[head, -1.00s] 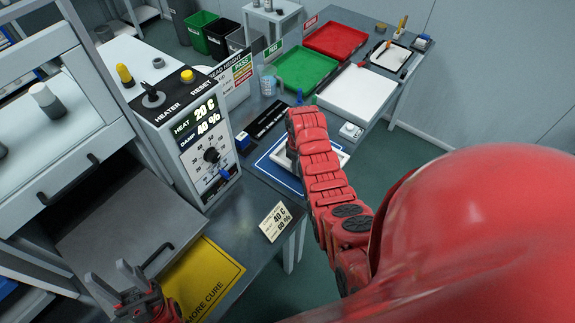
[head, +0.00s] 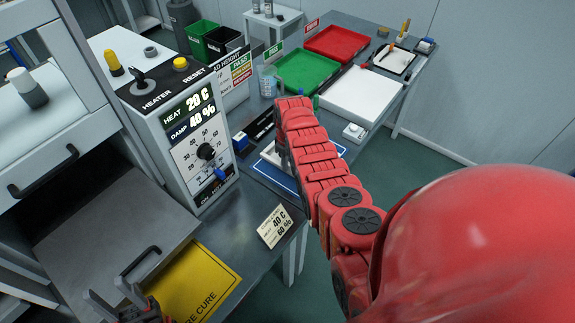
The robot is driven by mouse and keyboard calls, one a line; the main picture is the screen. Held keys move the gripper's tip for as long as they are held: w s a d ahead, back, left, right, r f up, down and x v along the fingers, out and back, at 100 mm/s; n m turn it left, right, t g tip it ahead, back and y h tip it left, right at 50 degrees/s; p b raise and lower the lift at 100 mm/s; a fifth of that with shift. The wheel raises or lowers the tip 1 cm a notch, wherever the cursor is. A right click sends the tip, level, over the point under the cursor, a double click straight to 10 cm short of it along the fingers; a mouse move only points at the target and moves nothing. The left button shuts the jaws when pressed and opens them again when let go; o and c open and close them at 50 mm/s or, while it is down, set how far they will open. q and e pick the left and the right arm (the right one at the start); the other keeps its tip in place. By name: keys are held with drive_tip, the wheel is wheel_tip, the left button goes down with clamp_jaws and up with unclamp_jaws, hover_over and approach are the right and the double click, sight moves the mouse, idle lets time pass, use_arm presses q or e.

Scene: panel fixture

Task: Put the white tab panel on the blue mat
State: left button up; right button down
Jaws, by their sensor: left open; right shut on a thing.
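The blue mat (head: 268,176) with a white outline lies on the grey bench, partly behind my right arm. The white tab panel (head: 270,155) shows as a pale strip just left of that arm, over the mat. The arm covers most of it, so I cannot tell whether it touches the mat. My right gripper (head: 284,152) is almost fully hidden behind its arm, with only a dark sliver showing; it is shut on the panel. My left gripper (head: 118,305) is open and empty at the bottom left edge, partly cut off, by the grey drawer's handle.
The heater box (head: 190,135) stands left of the mat. A small sign card (head: 274,226) stands at the bench's front edge. A yellow cure mat (head: 200,285) lies nearer. Green (head: 308,72) and red (head: 337,43) trays and a white board (head: 362,95) sit farther back.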

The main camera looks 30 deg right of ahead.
drive_tip(key=shift+f, duration=0.15)
drive_tip(key=c, duration=0.8)
unclamp_jaws()
